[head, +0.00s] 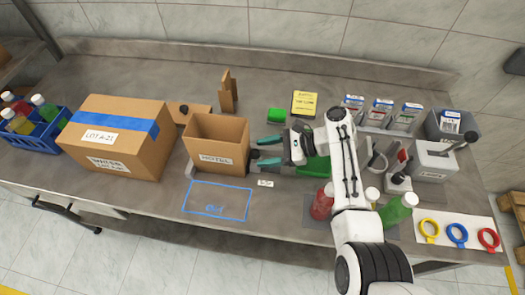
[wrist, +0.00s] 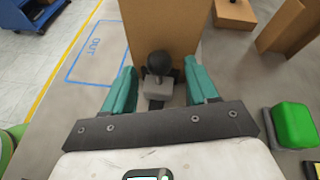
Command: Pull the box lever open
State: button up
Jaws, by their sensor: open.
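The open cardboard box (head: 216,145) with a printed label stands mid-left on the table. A lever with a black ball knob (wrist: 158,64) on a grey base stands against the box's side in the wrist view. The knob (head: 254,153) shows small and dark at the box's right side in the head view. My gripper (head: 262,151) is open, its teal fingers pointing left at the box. In the wrist view my gripper (wrist: 160,77) has one finger on each side of the knob, with gaps visible on both sides. The box's inside bottom is hidden.
A green block (head: 276,115) lies behind my gripper. A large taped carton (head: 116,137) stands left of the box. The blue OUT outline (head: 217,201) in front is empty. Red and green bottles (head: 322,204) stand near my arm. A grey box (head: 434,162) with a black handle stands right.

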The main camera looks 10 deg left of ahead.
jog(key=shift+s+a+f, duration=0.1)
jog(key=shift+a+f, duration=0.15)
jog(key=shift+a, duration=0.4)
jog(key=shift+c, duration=0.4)
grip_shut()
